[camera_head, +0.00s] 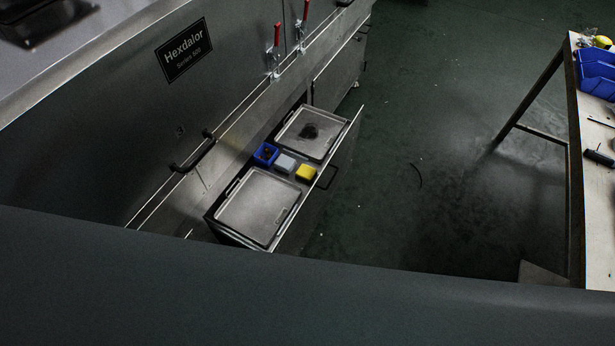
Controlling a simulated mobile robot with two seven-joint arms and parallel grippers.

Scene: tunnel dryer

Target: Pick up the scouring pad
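An open drawer (336,150) in the side of the machine holds two flat metal trays. A dark, roundish clump (310,131) lies on the far tray (325,150). Between the trays sit a small blue bin (265,154) with dark contents, a light grey block (285,163) and a yellow block (306,172). I cannot tell for certain which of these is the scouring pad. The near tray (257,206) looks empty. Neither of my grippers is in view.
The grey machine with its "Hexdalor" plate (184,50), black handle (195,152) and red-handled clamps (277,48) fills the left. A worktable (590,160) with blue bins (596,74) stands at right. Green floor (430,130) between is mostly clear. A dark band crosses the bottom.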

